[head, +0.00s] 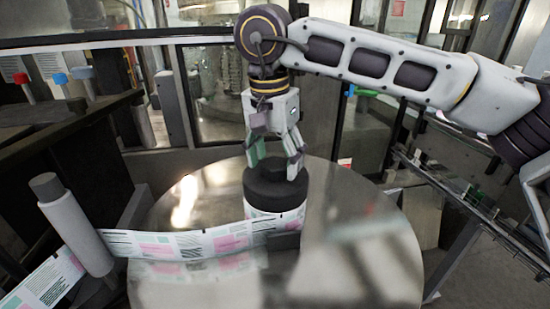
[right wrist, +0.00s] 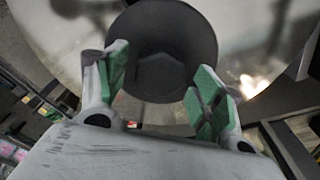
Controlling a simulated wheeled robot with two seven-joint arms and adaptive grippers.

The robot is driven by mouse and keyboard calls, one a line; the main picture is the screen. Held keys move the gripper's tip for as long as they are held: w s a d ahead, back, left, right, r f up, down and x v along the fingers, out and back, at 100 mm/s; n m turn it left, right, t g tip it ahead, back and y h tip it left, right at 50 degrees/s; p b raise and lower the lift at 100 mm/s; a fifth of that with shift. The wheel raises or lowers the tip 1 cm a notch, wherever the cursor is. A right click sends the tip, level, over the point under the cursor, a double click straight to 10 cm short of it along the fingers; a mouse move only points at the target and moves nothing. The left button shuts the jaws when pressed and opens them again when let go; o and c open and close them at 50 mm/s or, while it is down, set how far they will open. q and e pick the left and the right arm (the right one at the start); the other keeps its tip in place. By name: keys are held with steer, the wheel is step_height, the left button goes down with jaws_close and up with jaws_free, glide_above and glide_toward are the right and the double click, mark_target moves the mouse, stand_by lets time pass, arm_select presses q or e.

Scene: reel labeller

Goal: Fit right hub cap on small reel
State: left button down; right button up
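The small reel (head: 262,232), wound with white, pink and green printed label web, stands on a large shiny round disc (head: 370,255). A black round hub cap (head: 277,188) sits on top of the reel and looks upright. It also shows as a dark disc with a faceted middle in the right wrist view (right wrist: 160,40). My right gripper (head: 274,160) points down over the cap with its fingers apart. In the right wrist view the green-padded fingers show open, with the cap beyond and between them. I cannot tell whether they touch it. My left gripper is out of view.
A grey roller post (head: 75,228) at the left guides the label web toward the reel. A dark shelf (head: 60,118) with red and blue knobs stands at the upper left. A rail (head: 460,190) runs along the right. Framed glass panels stand behind.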

steer(key=shift+o, duration=0.2)
step_height(320, 180, up, 12)
steer(key=s, duration=0.1)
steer(key=shift+s+a, duration=0.15)
steer(key=shift+a, duration=0.2)
stand_by(0.5)
stand_by(0.7)
step_height(320, 180, up, 9)
steer(key=p, duration=0.9)
steer(key=shift+r+p, duration=0.6)
steer(key=shift+f, duration=0.15)
